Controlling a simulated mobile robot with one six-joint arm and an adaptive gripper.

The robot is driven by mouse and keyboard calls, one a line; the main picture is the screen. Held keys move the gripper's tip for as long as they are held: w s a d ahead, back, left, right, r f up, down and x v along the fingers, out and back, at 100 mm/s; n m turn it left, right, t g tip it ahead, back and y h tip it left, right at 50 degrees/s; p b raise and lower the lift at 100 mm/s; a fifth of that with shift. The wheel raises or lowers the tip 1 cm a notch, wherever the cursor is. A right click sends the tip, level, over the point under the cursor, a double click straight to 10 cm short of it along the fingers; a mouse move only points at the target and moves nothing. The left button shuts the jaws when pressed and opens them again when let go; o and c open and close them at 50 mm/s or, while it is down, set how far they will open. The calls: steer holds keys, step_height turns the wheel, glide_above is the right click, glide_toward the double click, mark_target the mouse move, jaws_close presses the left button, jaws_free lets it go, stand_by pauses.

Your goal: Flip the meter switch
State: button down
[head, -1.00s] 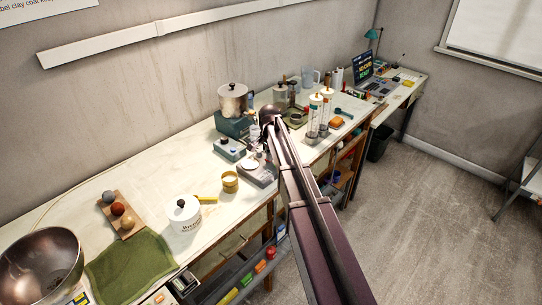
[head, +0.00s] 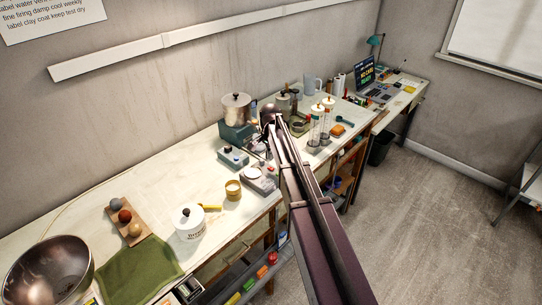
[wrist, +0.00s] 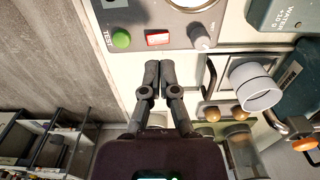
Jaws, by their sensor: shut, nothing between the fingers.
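The meter is a grey box (wrist: 177,38) at the top of the wrist view. It has a green TEST button (wrist: 121,38), a red rocker switch (wrist: 157,39), a grey knob (wrist: 202,38) and part of a round dial (wrist: 193,3). My gripper (wrist: 158,68) is shut and empty, its fingertips close together just below the meter's near edge in the picture, in line with the red switch. Whether they touch the box cannot be told. In the head view the meter (head: 262,184) is on the bench beside my arm, which hides the fingertips.
A teal box marked WATER (wrist: 285,14) sits to the right of the meter. A white cup (wrist: 258,92) and wooden knobs are close right of my gripper.

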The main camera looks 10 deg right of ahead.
step_height(320, 180, up, 9)
steer(key=w+a+p, duration=0.1)
steer(key=p, duration=0.7)
steer(key=shift+w, duration=0.1)
stand_by(0.4)
steer(key=s+f+n+b, duration=0.2)
steer(key=s+n, duration=0.1)
steer(key=s, duration=0.7)
steer(key=s+d+f+n+b, duration=0.1)
steer(key=s+n, duration=0.3)
steer(key=s, duration=0.5)
steer(key=s+f+n+b, duration=0.3)
steer(key=s+f, duration=0.1)
steer(key=s, duration=0.6)
steer(key=shift+s+d+n+b, duration=0.35)
steer(key=shift+n+b, duration=0.05)
steer(key=w+r+n+t+p, duration=0.1)
steer(key=w+r+n+p, duration=0.2)
steer(key=w, duration=1)
steer(key=w+r+n+t+y+p, duration=0.1)
steer(key=w+r+n+p, duration=0.2)
steer(key=w, duration=1)
steer(key=shift+w+d+r+n+p, duration=0.15)
steer(key=shift+d+r+n+p, duration=0.25)
steer(key=shift+r+n, duration=0.2)
steer(key=shift+f, duration=0.2)
